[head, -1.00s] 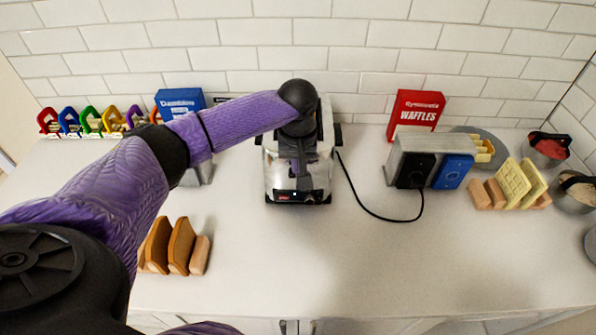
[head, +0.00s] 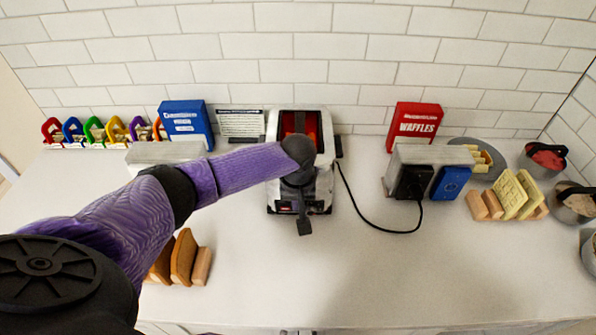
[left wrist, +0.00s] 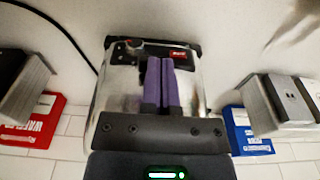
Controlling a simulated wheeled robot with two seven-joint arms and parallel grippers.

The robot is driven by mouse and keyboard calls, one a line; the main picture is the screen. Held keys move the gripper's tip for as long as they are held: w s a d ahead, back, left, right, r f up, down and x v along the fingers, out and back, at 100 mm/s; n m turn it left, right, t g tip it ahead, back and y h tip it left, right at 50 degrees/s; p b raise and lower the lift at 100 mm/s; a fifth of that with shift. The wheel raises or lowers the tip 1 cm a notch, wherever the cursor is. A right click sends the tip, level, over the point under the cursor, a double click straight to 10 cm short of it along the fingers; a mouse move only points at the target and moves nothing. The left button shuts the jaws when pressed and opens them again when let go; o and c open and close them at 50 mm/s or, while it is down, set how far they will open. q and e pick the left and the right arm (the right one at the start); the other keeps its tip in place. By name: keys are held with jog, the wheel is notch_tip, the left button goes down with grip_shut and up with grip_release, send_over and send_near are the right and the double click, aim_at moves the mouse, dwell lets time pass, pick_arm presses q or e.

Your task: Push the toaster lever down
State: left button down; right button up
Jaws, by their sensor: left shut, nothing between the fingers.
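The toaster (head: 272,150) is silver and white with a dark front base. It stands against the back wall, and its top opening (head: 300,124) shows red inside. My left gripper (head: 304,228) is at the toaster's front, fingers pointing down, shut and empty. In the left wrist view the closed purple fingers (left wrist: 160,90) overlap the toaster's shiny front (left wrist: 120,95), near its black panel with a red label. I cannot tell whether they touch it. I cannot make out the lever; the gripper covers the middle of the front. My right gripper is not in view.
A black cord (head: 370,222) runs from the toaster to a grey box (head: 400,160) with black and blue plugs. A red waffles box (head: 415,122), a blue box (head: 187,120) and bread slices in a rack (head: 183,255) stand around.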

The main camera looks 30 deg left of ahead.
pick_arm(q)
jog(key=shift+s+d, duration=0.2)
jog(key=shift+s, duration=0.05)
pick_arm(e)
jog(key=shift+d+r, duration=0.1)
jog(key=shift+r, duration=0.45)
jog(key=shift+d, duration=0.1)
pick_arm(q)
notch_tip(320, 180, up, 10)
jog(key=p, duration=0.2)
jog(key=shift+s+d, duration=0.25)
jog(key=shift+s, duration=0.15)
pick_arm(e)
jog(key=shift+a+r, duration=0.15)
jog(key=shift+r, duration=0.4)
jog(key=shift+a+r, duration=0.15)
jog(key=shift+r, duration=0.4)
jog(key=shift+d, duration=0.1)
